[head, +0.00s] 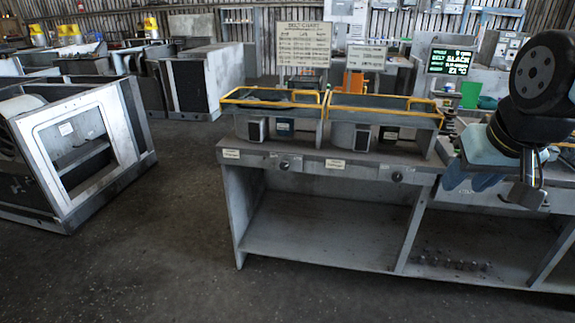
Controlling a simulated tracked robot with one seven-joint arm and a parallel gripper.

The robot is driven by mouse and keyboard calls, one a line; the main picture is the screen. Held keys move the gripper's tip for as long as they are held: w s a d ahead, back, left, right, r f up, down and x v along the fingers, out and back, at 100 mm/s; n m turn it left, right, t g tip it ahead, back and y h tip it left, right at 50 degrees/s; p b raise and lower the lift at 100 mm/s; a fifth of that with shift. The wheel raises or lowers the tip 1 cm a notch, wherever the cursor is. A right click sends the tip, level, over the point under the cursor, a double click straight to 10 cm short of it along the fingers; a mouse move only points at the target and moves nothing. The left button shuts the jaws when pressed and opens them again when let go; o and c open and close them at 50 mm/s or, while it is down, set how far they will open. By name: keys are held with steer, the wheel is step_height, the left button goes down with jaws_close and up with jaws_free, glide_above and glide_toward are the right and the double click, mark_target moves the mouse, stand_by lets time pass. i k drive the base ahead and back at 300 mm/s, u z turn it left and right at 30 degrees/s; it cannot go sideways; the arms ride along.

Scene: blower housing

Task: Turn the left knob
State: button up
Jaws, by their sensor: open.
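The left knob (284,165) is a small dark round knob on the front edge of the grey bench (240,190), below the left yellow-rimmed bin. A second, similar knob (397,176) sits farther right on the same edge. Which way each knob points is too small to tell. My gripper (525,195) hangs at the right end of the bench front, well to the right of both knobs and touching neither. It is open, and I see nothing held in it.
Two yellow-railed bins (271,97) (386,112) stand on the bench. A belt chart (303,44) and a lit display (450,62) rise behind. A metal housing (75,150) lies on the floor at left. The floor (150,255) before the bench is clear.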

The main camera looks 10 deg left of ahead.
mark_target(285, 165)
steer(key=z, duration=0.1)
steer(key=i, duration=1)
steer(key=u, duration=0.1)
